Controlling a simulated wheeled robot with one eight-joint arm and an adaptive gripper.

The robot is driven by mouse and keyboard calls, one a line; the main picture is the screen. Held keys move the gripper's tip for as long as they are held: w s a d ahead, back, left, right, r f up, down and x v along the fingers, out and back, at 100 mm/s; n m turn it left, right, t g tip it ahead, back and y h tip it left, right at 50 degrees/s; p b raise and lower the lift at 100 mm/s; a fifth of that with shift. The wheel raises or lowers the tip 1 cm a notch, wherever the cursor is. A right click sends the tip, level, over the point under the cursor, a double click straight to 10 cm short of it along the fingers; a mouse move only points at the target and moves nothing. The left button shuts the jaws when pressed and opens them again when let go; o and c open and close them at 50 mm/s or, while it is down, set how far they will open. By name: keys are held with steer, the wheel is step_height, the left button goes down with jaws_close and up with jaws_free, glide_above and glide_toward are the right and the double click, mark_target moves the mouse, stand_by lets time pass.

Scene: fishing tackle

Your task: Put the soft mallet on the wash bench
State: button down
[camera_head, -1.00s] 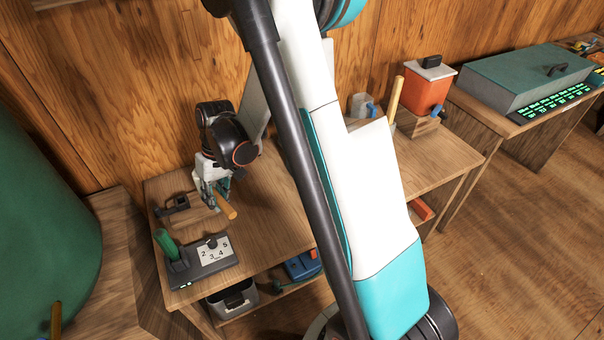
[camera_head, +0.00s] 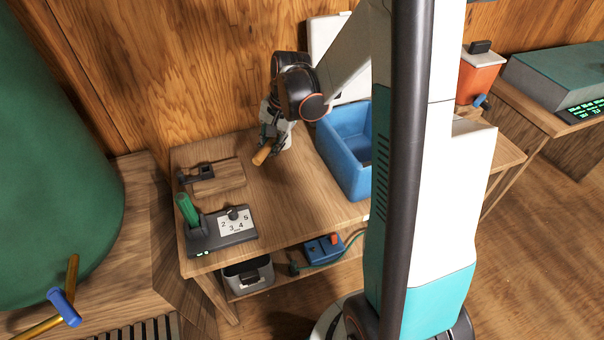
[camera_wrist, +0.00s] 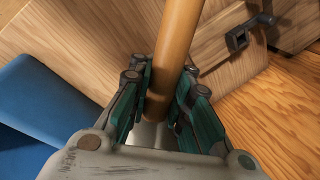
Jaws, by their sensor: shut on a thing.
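My gripper (camera_head: 268,145) is shut on a wooden, orange-brown handle (camera_head: 262,155), taken to be the soft mallet's. In the wrist view the handle (camera_wrist: 175,50) runs from the top edge down between the two green fingers (camera_wrist: 165,105). The mallet's head cannot be made out. The gripper is over the wooden bench (camera_head: 285,205), between a wooden board with a dark clamp (camera_head: 220,176) and a blue tub (camera_head: 345,150). I cannot tell the handle's exact height above the top. This bench may be the wash bench; no label shows.
A control box with a green lever (camera_head: 225,230) stands at the bench's front left. A grey bin (camera_head: 250,275) and a blue device (camera_head: 322,248) are underneath. A large green tank (camera_head: 50,150) stands left. An orange container (camera_head: 478,78) stands right. The top before my gripper is clear.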

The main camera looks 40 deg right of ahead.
step_height(320, 180, down, 20)
steer(key=b, duration=0.6)
steer(key=shift+r+b, duration=0.2)
steer(key=shift+b, duration=0.15)
steer(key=c, duration=2)
jaws_free()
steer(key=shift+f, duration=0.1)
steer(key=o, duration=0.5)
steer(key=shift+r, duration=0.2)
steer(key=p+v, duration=0.4)
steer(key=v, duration=0.8)
